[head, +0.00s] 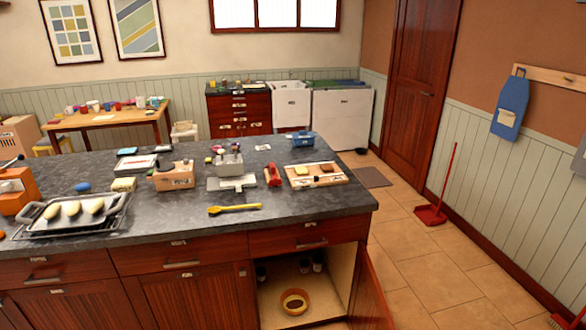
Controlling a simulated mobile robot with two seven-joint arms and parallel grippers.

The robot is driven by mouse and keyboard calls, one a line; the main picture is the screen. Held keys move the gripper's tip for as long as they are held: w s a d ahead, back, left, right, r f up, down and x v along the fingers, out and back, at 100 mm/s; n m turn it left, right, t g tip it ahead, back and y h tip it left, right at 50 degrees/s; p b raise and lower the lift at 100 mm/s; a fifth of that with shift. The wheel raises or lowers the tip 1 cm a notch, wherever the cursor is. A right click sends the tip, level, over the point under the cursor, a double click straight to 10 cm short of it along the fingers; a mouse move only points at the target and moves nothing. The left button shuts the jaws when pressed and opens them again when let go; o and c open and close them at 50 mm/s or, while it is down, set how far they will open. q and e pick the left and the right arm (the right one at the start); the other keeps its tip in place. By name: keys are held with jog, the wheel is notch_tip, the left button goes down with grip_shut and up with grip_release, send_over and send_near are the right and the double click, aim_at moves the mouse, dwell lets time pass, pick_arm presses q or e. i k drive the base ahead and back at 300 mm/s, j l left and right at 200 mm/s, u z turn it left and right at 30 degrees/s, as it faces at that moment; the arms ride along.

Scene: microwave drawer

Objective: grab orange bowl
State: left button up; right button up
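An orange bowl (294,302) with a darker inside sits on the floor of the open cabinet compartment (340,270), under the right end of the dark counter. It stands near the front of the compartment, and its opening faces up. The cabinet door (371,297) is swung open to the right. Neither of my grippers is in the head view.
Small dark cups (304,265) stand behind the bowl. The stone counter (300,215) above holds a baking tray (75,215), a yellow utensil (234,208) and a cutting board (315,174).

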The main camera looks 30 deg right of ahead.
aim_at(294, 302)
jog(key=k+l, duration=0.1)
jog(key=l, duration=1.35)
jog(key=k+l, duration=0.15)
jog(key=l, duration=0.55)
jog(key=k+l, duration=0.1)
jog(key=l, duration=1.3)
jog(key=i+j, duration=0.15)
jog(key=j, duration=0.2)
jog(key=i+j+z, duration=0.1)
jog(key=j, duration=0.25)
jog(key=i+j, duration=0.2)
jog(key=j, duration=0.15)
jog(key=i+j+z, duration=0.1)
jog(key=j, duration=0.25)
jog(key=i+j, duration=0.2)
jog(key=j, duration=0.15)
jog(key=i+j+z, duration=0.1)
jog(key=j, duration=0.25)
jog(key=i+j, duration=0.15)
jog(key=j, duration=0.2)
